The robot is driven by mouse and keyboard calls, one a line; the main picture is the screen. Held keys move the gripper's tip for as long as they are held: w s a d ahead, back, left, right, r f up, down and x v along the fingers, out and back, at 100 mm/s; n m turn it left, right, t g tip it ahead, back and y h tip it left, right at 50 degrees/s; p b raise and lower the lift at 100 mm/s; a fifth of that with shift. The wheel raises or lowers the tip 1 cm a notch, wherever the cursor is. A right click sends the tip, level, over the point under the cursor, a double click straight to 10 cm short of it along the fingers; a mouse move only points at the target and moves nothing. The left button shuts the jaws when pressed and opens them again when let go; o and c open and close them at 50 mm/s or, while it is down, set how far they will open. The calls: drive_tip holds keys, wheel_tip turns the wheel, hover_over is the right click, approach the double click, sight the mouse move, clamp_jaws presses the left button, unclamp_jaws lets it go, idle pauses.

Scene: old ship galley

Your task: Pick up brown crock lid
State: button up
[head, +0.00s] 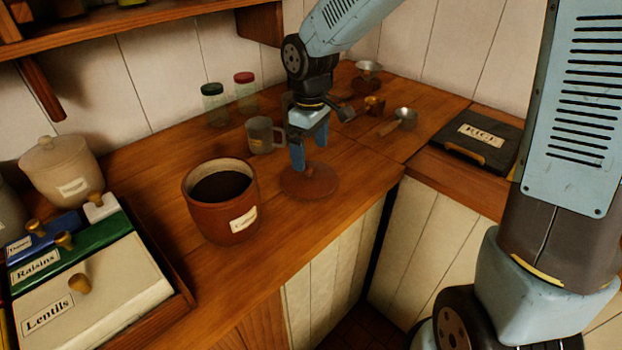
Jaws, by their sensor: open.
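The brown crock lid (312,187) is a flat reddish-brown disc lying on the wooden counter, right of the open brown crock (225,205). The crock has a cream label and dark contents. My gripper (309,165) points down directly over the lid, with its blue fingers apart. The fingers hide part of the lid's far side, and I cannot make out the lid's knob clearly.
A grey mug (261,135) stands just behind-left of my gripper, with two jars (214,104) behind it. A metal scoop (404,118) lies to the right. A box of labelled bins (85,280) is at front left. The counter's front edge runs close to the lid.

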sight(309, 167)
drive_tip(key=shift+w+a+f, duration=0.1)
drive_tip(key=shift+f, duration=1.45)
drive_tip(key=shift+a+f, duration=0.1)
drive_tip(key=shift+f, duration=1.4)
drive_tip(key=c, duration=1.4)
